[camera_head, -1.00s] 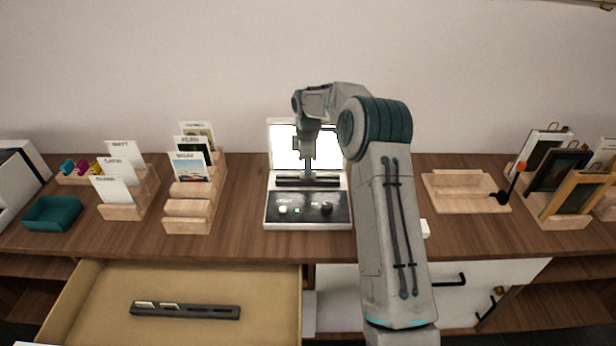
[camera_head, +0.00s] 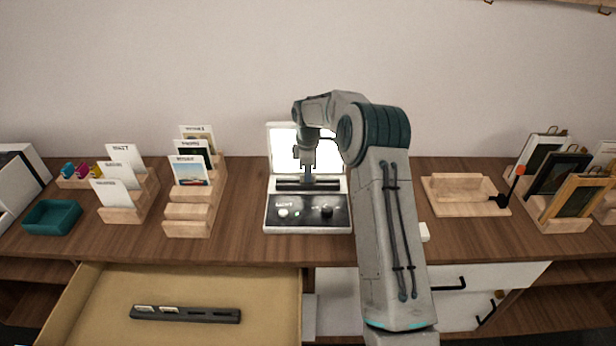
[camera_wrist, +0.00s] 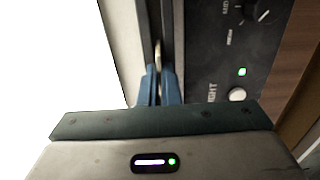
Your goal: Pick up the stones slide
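My gripper (camera_head: 307,184) points down over the light box (camera_head: 343,222) in the middle of the counter, at its dark slotted rail (camera_head: 335,184). In the wrist view its blue fingers (camera_wrist: 159,70) are close together over the slot. A thin, pale upright edge (camera_wrist: 158,50) shows just beyond and between the tips; it may be a slide seen edge-on. I cannot tell whether the fingers touch it. No stones picture can be made out.
Wooden stepped racks with labelled cards (camera_head: 189,171) and a teal tray (camera_head: 52,217) stand left. A wooden tray (camera_head: 462,207) and a rack of framed pictures (camera_head: 578,196) stand right. The open drawer (camera_head: 260,300) juts out below the counter's front left.

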